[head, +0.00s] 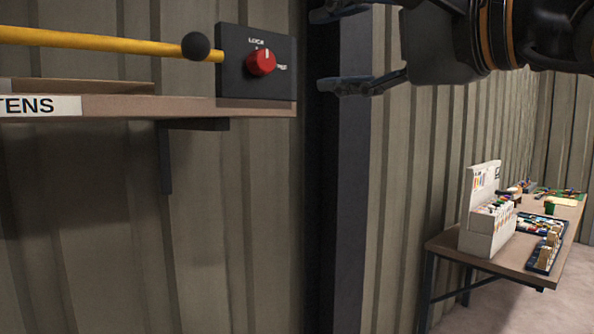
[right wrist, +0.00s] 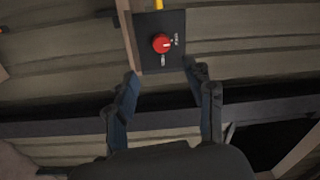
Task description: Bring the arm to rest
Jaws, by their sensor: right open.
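My right gripper (head: 328,50) reaches in from the upper right in the head view. Its two fingers are apart with nothing between them, and they point left toward a dark control box (head: 232,84). The fingers stop short of the box, with a gap to its right edge. The box carries a red knob (head: 262,63) with a white mark, and I cannot tell for sure which label the mark meets. In the right wrist view the open fingers (right wrist: 164,76) frame empty space, with the red knob (right wrist: 161,43) beyond them. My left gripper is not in view.
A yellow bar (head: 110,41) with a black ball (head: 196,46) runs to the box above a wooden shelf (head: 200,106) on the corrugated wall. A dark post (head: 345,200) stands right of it. A cluttered workbench (head: 440,246) stands farther back at the right.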

